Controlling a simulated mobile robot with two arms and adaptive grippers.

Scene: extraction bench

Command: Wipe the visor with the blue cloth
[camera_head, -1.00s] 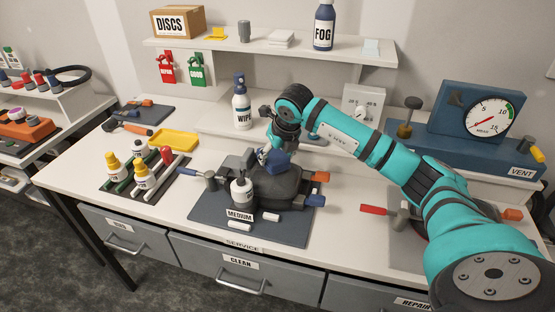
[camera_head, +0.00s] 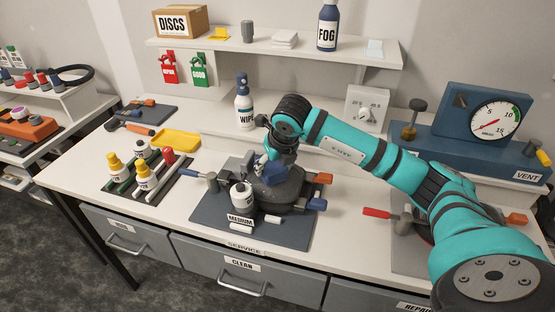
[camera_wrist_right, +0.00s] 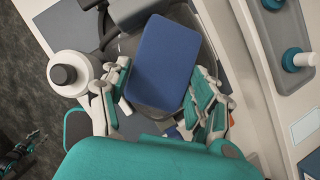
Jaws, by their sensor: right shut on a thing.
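My right gripper (camera_wrist_right: 163,98) is shut on the blue cloth (camera_wrist_right: 163,65), a flat blue pad between its fingers in the right wrist view. In the head view the cloth (camera_head: 268,172) is a small blue patch under my wrist. Directly below it is the dark grey mask with the visor (camera_head: 288,188), on a dark mat (camera_head: 212,217). The cloth and my gripper hide much of the visor. I cannot tell whether cloth and visor touch. My left gripper is not in the head view.
The WIPE bottle (camera_head: 244,108) stands behind. Clamps with orange and blue handles flank the mask. A yellow tray (camera_head: 176,140) and a bottle rack lie left.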

